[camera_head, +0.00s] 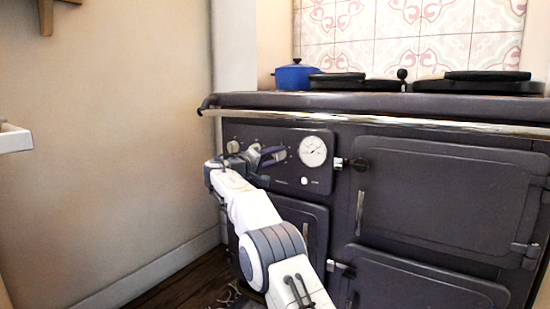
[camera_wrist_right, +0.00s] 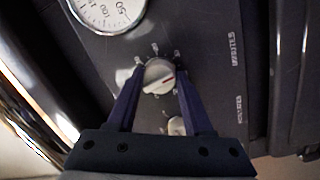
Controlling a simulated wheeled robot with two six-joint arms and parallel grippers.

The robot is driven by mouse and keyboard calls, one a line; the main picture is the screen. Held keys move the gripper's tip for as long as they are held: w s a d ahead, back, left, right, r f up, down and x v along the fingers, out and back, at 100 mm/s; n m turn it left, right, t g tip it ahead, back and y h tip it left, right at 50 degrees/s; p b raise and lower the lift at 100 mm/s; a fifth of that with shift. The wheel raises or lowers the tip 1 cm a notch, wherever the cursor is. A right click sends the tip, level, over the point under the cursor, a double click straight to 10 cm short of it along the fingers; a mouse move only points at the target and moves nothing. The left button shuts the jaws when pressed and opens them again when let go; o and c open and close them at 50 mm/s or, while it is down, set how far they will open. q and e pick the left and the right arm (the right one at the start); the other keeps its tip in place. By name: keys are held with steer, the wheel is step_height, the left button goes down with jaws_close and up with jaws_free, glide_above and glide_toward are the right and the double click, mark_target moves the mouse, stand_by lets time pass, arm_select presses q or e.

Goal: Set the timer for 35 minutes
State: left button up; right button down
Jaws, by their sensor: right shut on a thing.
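A round metal knob (camera_wrist_right: 158,75) with a red mark is between the fingertips of my right gripper (camera_wrist_right: 155,82) in the right wrist view. Sideways lettering that seems to read minutes stands on the panel to its right. My right gripper (camera_head: 274,156) reaches the dark stove's control panel (camera_head: 318,178) in the head view and is shut on this knob, which it hides there. A second knob (camera_wrist_right: 177,126) is partly hidden between the fingers, closer to the palm. A white round gauge (camera_head: 313,151) is right of the gripper; it shows at the wrist view's top. My left gripper is not in view.
A rail (camera_head: 400,122) runs along the stove's front edge above the panel. Oven doors (camera_head: 450,195) with latches are to the right. A blue pot (camera_head: 296,76) stands on top. Another panel knob (camera_head: 232,147) is left of the gripper. A bare wall is at left.

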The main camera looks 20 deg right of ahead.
steer(key=shift+f+m, duration=0.2)
steer(key=shift+m, duration=0.2)
steer(key=shift+c, duration=1.6)
jaws_free()
steer(key=shift+r, duration=0.1)
steer(key=shift+a, duration=0.1)
steer(key=shift+s+a, duration=0.2)
steer(key=shift+a, duration=0.1)
steer(key=v, duration=0.9)
steer(key=shift+s+a+p, duration=0.15)
steer(key=shift+a+p, duration=0.15)
